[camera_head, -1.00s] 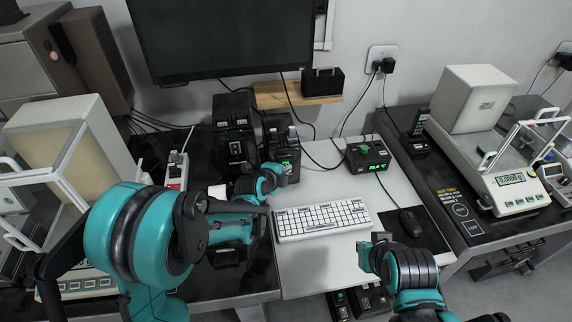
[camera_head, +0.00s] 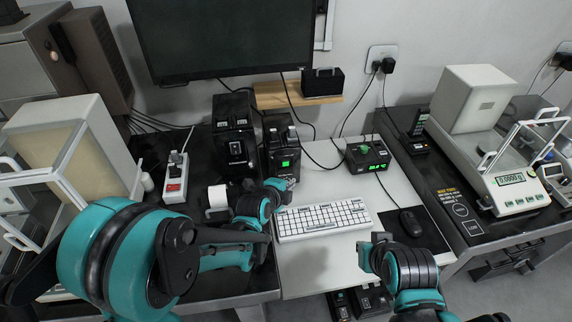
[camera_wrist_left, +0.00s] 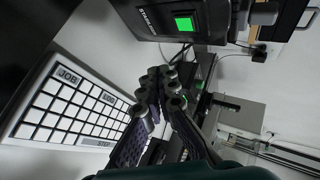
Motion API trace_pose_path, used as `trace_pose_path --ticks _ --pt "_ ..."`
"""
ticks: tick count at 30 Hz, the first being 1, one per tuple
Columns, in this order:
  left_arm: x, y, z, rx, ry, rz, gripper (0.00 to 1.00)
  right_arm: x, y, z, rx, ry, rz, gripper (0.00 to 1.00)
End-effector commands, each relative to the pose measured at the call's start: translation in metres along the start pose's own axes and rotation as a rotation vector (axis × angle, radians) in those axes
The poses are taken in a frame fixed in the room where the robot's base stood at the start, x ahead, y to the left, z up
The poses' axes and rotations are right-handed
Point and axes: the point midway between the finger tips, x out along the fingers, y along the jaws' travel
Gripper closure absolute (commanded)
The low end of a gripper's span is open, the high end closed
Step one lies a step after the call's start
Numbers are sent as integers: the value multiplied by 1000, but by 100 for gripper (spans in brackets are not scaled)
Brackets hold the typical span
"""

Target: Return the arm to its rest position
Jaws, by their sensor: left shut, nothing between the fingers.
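My left arm, teal and black, comes in from the left in the head view. Its gripper (camera_head: 284,186) is over the black table's right edge, just left of the white keyboard (camera_head: 323,219) and in front of a black device with a green light (camera_head: 284,160). In the left wrist view the gripper's fingertips (camera_wrist_left: 162,78) meet with nothing between them. The keyboard (camera_wrist_left: 68,105) and the device's green light (camera_wrist_left: 184,23) show there too. My right arm's end (camera_head: 378,252) is at the front edge of the white table, and its fingers cannot be made out.
A power strip with a red switch (camera_head: 175,180) and a white roll (camera_head: 218,197) stand near the left arm. A black box with a green display (camera_head: 368,156) and a mouse (camera_head: 411,222) are to the right. Balances stand at both sides. A monitor (camera_head: 232,35) hangs behind.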

Motion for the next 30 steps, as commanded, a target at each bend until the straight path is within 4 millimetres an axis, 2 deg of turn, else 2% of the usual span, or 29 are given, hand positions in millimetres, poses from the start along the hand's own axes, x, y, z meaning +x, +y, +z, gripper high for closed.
trace_pose_path --ticks 17,20,23,26,30 --pt "-5 3 -2 -3 -1 0 100 0 0 0 0 0 0 100" --pt "-13 0 2 -47 -10 8 100 0 0 0 0 0 0 100" --pt "-35 -3 11 -171 -34 33 100 0 0 0 0 0 0 100" --pt "-71 -3 26 -370 -81 65 100 0 0 0 0 0 0 100" --pt "-127 6 45 -691 -169 102 100 0 0 0 0 0 0 100"
